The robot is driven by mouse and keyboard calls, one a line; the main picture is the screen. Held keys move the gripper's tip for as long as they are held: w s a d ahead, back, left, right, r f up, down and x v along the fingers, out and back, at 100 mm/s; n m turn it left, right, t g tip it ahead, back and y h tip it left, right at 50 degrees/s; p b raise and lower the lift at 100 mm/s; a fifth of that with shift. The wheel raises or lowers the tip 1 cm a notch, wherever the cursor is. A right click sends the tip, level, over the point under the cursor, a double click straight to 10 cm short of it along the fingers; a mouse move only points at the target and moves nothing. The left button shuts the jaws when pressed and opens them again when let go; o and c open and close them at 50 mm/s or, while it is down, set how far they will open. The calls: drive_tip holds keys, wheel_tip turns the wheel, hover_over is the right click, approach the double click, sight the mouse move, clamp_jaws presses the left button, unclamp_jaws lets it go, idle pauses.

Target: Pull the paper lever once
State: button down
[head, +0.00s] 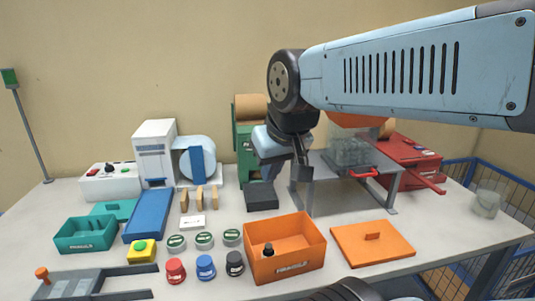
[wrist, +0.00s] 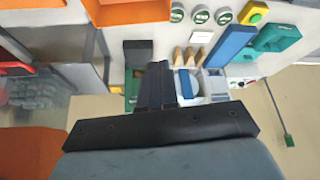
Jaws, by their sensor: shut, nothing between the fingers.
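A green stand (head: 243,140) carrying a brown paper roll (head: 252,107) stands at the back middle in the head view. My gripper partly covers its right side, and I cannot make out a lever on it. A bit of green shows beside the fingers in the wrist view (wrist: 130,88). My gripper (head: 304,174) is shut and empty, pointing down in front of and to the right of the stand. In the wrist view its fingers (wrist: 158,70) are together beside a dark block (wrist: 138,52). That block (head: 262,197) sits at the stand's foot.
A grey raised shelf (head: 325,178) with clear jars stands close on the right, before a red machine (head: 405,155) with a protruding red bar. An open orange box (head: 288,262) and orange lid (head: 352,252) lie in front. Wooden pieces (head: 199,198) stand left.

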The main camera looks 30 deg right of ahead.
drive_tip(key=w+d+r+m, duration=0.2)
drive_tip(key=w+d+m, duration=0.15)
drive_tip(key=w, duration=0.55)
drive_tip(key=w+d+r+m, duration=0.15)
drive_tip(key=w+d, duration=0.25)
drive_tip(key=w, duration=0.4)
drive_tip(key=w+d+f+m, duration=0.2)
drive_tip(key=w+d+m, duration=0.1)
drive_tip(key=w+d, duration=0.4)
drive_tip(key=w+d+f+m+t+h, duration=0.1)
drive_tip(key=w+d+f+m, duration=0.1)
drive_tip(key=w+d, duration=0.5)
drive_tip(key=w+m, duration=0.1)
drive_tip(key=w, duration=0.1)
drive_tip(key=shift+w+d+f, duration=0.25)
drive_tip(key=shift+w+d, duration=0.05)
drive_tip(key=shift+w, duration=0.1)
drive_tip(key=shift+f, duration=0.1)
drive_tip(key=f, duration=0.3)
drive_tip(key=s+f, duration=0.1)
drive_tip(key=f, duration=0.3)
drive_tip(key=shift+s+a+f, duration=0.2)
drive_tip(key=shift+s+f, duration=0.1)
drive_tip(key=shift+f, duration=0.45)
drive_tip(key=shift+s+f, duration=0.1)
drive_tip(key=shift+f, duration=0.05)
drive_tip(key=shift+s+a+f, duration=0.1)
drive_tip(key=shift+f, duration=0.1)
